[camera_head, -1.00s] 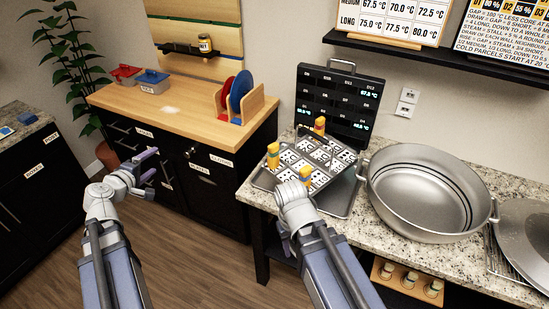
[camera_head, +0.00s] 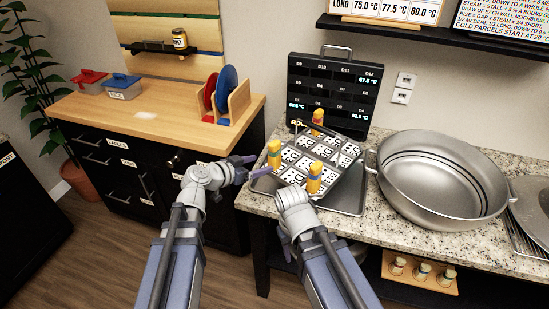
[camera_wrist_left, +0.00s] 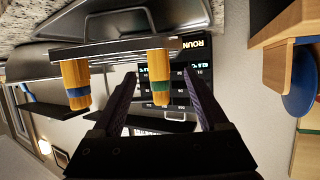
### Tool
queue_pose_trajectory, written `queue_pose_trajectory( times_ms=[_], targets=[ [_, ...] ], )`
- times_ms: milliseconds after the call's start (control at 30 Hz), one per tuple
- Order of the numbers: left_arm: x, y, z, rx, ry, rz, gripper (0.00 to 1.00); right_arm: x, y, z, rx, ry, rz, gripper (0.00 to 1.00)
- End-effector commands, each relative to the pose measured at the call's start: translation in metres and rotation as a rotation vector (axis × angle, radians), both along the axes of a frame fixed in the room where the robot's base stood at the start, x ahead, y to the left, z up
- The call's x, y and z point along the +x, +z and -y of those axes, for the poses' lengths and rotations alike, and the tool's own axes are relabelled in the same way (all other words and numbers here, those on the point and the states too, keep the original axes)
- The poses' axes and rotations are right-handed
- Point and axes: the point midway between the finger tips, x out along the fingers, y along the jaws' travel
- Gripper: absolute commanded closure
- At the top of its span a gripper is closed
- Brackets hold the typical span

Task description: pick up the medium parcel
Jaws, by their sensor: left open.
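I cannot tell for certain which thing is the medium parcel. A dark board with white patterned tiles (camera_head: 290,172) is tilted above a metal tray (camera_head: 348,205). Three yellow-orange cylinders stand on the board: one at its left (camera_head: 274,155), one at its back (camera_head: 317,118), one at its front (camera_head: 314,180). Two cylinders in the left wrist view have a blue band (camera_wrist_left: 75,82) and a green band (camera_wrist_left: 160,72). My left gripper (camera_head: 258,168) is open beside the board's left edge. The green-banded cylinder appears between its fingers; depth is unclear. My right gripper (camera_head: 293,205) is at the board's front, fingers hidden.
A large steel pot (camera_head: 440,175) stands right of the board and looks empty. A black display panel (camera_head: 335,88) stands behind. On the left, a wooden counter (camera_head: 150,112) holds lidded boxes and a rack with coloured discs (camera_head: 228,92).

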Motion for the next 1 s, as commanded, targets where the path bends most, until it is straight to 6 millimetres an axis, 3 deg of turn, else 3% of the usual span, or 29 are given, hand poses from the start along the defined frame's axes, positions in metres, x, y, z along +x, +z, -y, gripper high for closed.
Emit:
queue_pose_trajectory(
  times_ms=[200, 467, 667, 800, 1000],
  targets=[
    [0.016, -0.009, 0.014, -0.001, -0.001, -0.001, 0.23, 0.000, -0.009, 0.000, 0.000, 0.000, 0.000, 0.50],
    [0.022, -0.007, 0.020, -0.001, 0.001, -0.001, 0.23, 0.000, -0.007, 0.000, 0.000, 0.000, 0.000, 0.50],
    [0.042, -0.007, 0.042, -0.001, -0.001, -0.001, 0.23, 0.000, -0.007, 0.000, 0.000, 0.000, 0.000, 0.50],
    [0.053, -0.016, 0.052, -0.001, 0.001, -0.001, 0.23, 0.000, -0.016, 0.000, 0.000, 0.000, 0.000, 0.50],
    [0.053, -0.015, 0.053, -0.002, 0.002, -0.002, 0.23, 0.000, -0.015, 0.000, 0.000, 0.000, 0.000, 0.50]
  ],
)
